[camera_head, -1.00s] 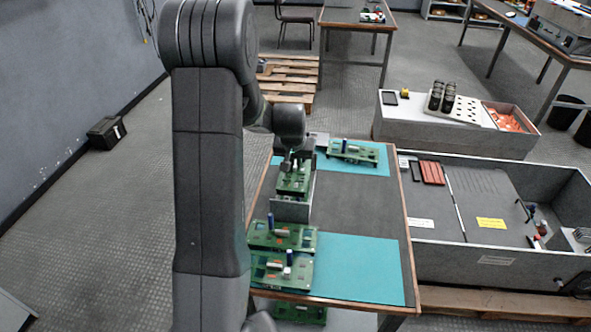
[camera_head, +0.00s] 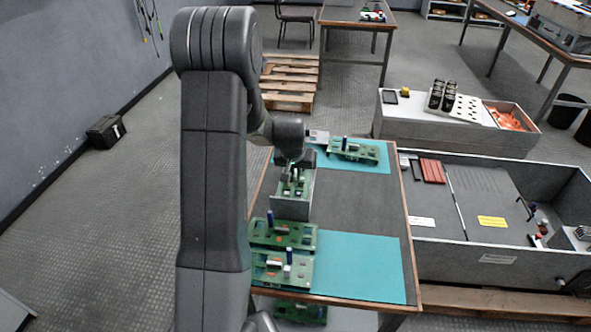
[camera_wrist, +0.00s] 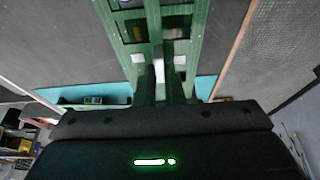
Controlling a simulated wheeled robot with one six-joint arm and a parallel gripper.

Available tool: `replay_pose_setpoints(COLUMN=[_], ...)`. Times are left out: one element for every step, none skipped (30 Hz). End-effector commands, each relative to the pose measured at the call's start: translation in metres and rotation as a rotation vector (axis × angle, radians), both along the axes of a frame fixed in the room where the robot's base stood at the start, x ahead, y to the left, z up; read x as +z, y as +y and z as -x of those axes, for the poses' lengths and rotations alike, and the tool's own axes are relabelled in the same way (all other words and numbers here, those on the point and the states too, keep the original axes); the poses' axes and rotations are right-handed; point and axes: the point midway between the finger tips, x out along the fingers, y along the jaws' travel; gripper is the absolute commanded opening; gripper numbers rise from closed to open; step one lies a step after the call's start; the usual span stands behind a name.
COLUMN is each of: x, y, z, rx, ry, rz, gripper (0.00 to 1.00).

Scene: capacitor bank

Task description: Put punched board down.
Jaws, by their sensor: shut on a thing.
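The green board (camera_head: 294,188) carries small parts and is in my gripper. It is at a small grey open box (camera_head: 290,209) on the table's left side; the box front hides its lower edge. My gripper (camera_head: 297,166) is over the board's far end, its fingers mostly hidden by the wrist in the head view. In the wrist view, my gripper (camera_wrist: 168,85) is shut on the green board (camera_wrist: 138,35), which extends up the picture. I cannot tell whether the board touches the box floor.
Two similar boards (camera_head: 282,234) (camera_head: 281,271) lie at the table's near left, and another (camera_head: 354,151) lies on the far teal mat (camera_head: 380,167). The near teal mat (camera_head: 362,268) is mostly bare. A large grey crate (camera_head: 470,250) stands close to the table's right edge.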

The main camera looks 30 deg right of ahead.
Motion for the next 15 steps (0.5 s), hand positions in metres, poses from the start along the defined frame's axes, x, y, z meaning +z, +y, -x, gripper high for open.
replay_pose_setpoints(x=[0.0011, 0.0008, 0.0008, 0.0008, 0.0008, 0.0009, 0.0009, 0.0008, 0.0008, 0.0008, 0.0008, 0.001, 0.0014, 0.0022, 0.0039], y=[-0.0002, -0.0001, -0.0001, -0.0001, -0.0001, 0.0, 0.0, -0.0001, -0.0001, -0.0001, -0.0001, 0.0, 0.0, 0.0, 0.0], z=[-0.0002, -0.0001, -0.0001, -0.0001, -0.0001, 0.0, 0.0, -0.0001, -0.0001, -0.0001, -0.0001, 0.0, 0.0, -0.0001, 0.0], rx=[0.0, 0.0, 0.0, 0.0, 0.0, 0.0, 0.0, 0.0, 0.0, 0.0, 0.0, 0.0, 0.0, 0.0, 0.0], ry=[-0.001, 0.0, 0.0, 0.0, 0.0, 0.0, 0.0, 0.0, 0.0, 0.0, 0.0, 0.0, 0.0, 0.0, 0.0], rz=[0.001, 0.0, 0.0, 0.0, 0.0, 0.0, 0.0, 0.0, 0.0, 0.0, 0.0, 0.0, 0.0, 0.0, 0.0], gripper=[0.0, 0.14, 0.22, 0.28, 0.3, 0.3, 0.3, 0.3, 0.3, 0.3, 0.3, 0.3, 0.3, 0.3, 0.3])
